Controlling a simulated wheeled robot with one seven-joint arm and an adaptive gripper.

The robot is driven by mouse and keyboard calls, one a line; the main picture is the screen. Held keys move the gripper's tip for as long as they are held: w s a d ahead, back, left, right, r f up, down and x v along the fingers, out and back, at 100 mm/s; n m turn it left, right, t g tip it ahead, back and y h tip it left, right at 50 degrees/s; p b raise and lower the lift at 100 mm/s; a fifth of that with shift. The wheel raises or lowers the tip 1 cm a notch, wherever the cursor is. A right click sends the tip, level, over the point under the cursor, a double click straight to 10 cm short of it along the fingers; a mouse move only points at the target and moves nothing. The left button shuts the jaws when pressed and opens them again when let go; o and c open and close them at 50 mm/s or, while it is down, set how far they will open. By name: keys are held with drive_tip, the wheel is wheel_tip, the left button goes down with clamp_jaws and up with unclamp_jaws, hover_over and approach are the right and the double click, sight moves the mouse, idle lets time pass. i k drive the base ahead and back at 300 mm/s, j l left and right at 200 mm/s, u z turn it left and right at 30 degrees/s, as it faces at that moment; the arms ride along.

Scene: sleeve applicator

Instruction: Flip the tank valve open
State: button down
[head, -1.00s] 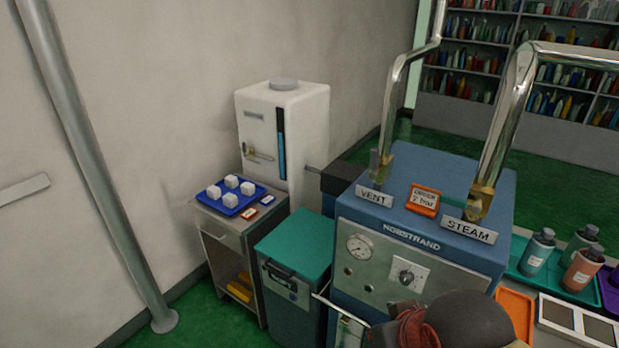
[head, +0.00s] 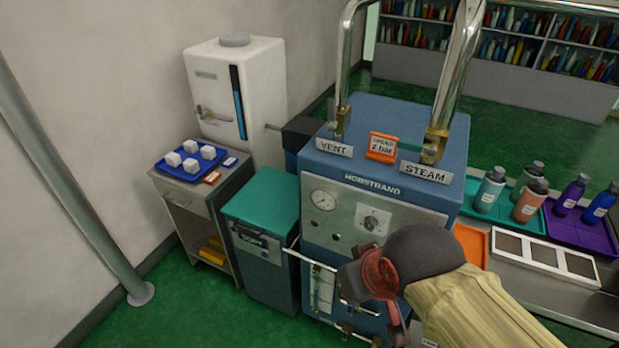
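The white tank (head: 262,85) stands against the wall at the upper left, with a grey cap on top and a dark blue level strip on its front. My gripper (head: 372,282), dark and red, is at the lower middle before the blue machine, well right of and below the valve. Its fingertips cannot be made out, and I see nothing held.
A blue machine (head: 400,118) with vent and steam pipes stands right of the tank. A teal-lidded bin (head: 262,200) and a grey cart (head: 196,197) with a blue tray (head: 166,166) of white cubes stand in front of the tank. Green floor (head: 185,300) is clear at lower left.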

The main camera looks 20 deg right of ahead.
sight(199, 108)
drive_tip(key=i+j, duration=1.2)
drive_tip(key=i+j+z, duration=0.15)
drive_tip(key=i+z, duration=0.3)
drive_tip(key=i+j+z, duration=0.3)
drive_tip(key=z, duration=0.15)
